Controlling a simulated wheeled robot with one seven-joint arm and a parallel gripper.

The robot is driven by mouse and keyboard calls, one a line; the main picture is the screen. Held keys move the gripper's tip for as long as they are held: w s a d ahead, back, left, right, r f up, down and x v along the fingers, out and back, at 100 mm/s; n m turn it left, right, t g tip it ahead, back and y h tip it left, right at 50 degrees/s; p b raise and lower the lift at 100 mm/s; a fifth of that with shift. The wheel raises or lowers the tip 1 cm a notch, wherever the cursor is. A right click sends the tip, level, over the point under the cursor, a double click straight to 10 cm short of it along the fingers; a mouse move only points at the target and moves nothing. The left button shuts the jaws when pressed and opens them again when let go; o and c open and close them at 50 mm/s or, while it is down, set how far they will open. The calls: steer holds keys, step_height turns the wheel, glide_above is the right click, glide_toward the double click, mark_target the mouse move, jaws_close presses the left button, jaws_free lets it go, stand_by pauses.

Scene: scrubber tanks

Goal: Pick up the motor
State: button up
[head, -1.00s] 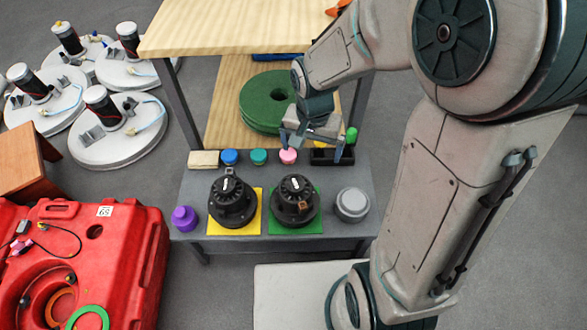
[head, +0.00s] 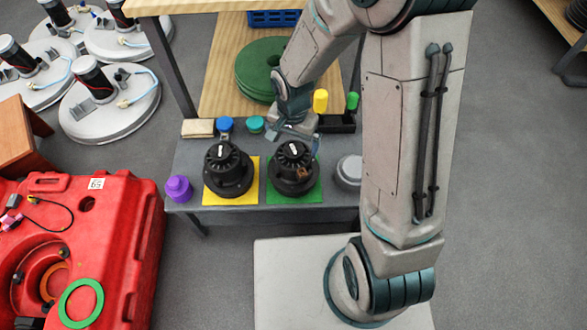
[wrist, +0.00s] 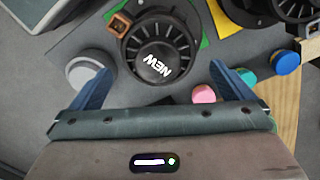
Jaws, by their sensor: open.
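A black ribbed motor (head: 292,170) with a white label stands on the green mat (head: 308,196) on the grey bench. In the wrist view the label on this motor (wrist: 158,45) reads NEW, and a brown block sits at its side. A similar black motor (head: 228,170) stands on the yellow mat (head: 246,197) to the left; its edge shows at the top right of the wrist view (wrist: 262,12). My gripper (head: 297,143) is open and empty, just behind and above the motor on the green mat. In the wrist view its fingers (wrist: 160,72) are spread wide, with the NEW motor ahead between them.
On the bench (head: 190,160) are a purple cap (head: 178,189), a grey round cap (head: 349,170), blue (head: 225,124) and teal (head: 256,124) caps and a pink cap (wrist: 204,94). A wooden shelf (head: 216,90) rises behind. A red tank (head: 110,230) stands at left.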

mark_target(293, 149)
step_height(293, 149, down, 5)
steer(key=shift+s+b, duration=0.1)
steer(key=shift+b, duration=1)
steer(key=shift+r, duration=0.1)
steer(key=c, duration=1.8)
steer(key=shift+r, duration=0.15)
